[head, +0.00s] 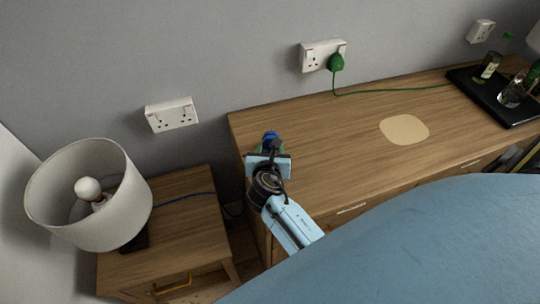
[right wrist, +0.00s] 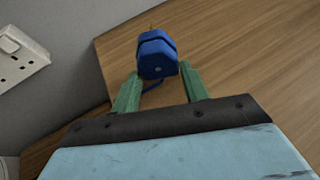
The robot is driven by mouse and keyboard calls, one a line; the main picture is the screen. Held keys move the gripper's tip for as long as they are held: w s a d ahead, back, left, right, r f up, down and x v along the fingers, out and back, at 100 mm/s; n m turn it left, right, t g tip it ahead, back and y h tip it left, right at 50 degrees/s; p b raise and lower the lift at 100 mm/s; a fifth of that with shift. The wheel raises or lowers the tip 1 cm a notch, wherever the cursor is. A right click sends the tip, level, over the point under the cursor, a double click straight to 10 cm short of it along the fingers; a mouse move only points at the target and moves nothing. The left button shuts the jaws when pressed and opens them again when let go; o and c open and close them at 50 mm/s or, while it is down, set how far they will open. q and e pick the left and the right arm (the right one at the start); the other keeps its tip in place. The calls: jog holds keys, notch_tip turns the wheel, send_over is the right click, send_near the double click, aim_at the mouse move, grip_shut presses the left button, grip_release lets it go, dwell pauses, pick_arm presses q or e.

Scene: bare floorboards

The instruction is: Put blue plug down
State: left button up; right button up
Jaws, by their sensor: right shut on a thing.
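The blue plug (head: 270,135) is between the fingers of my right gripper (head: 269,147), over the left end of the long wooden sideboard (head: 330,142). In the right wrist view the blue plug (right wrist: 156,52) shows at the tips of the green fingers of my right gripper (right wrist: 160,78), which are shut on it. A short piece of blue cord hangs beneath it. I cannot tell whether the plug touches the sideboard top. A flat pale round patch (head: 404,130) lies on the sideboard, to the right of the plug. My left gripper is not in view.
A lamp (head: 110,215) stands on a lower bedside table (head: 190,235), with a blue cord (head: 190,196) running right from it. Wall sockets (head: 172,115) and (head: 312,52) are behind; a green plug (head: 336,62) sits in one. A black tray (head: 500,105) holds glassware. The sideboard's middle is clear.

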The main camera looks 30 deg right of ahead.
jog(key=shift+f, duration=0.6)
jog(key=shift+f, duration=0.1)
jog(key=shift+f+b, duration=0.3)
jog(key=shift+f, duration=0.2)
jog(key=o, duration=1.2)
jog(key=shift+r, duration=0.1)
jog(key=shift+r, duration=0.35)
jog(key=p+v, duration=0.2)
jog(key=v, duration=1)
jog(key=shift+r, duration=0.15)
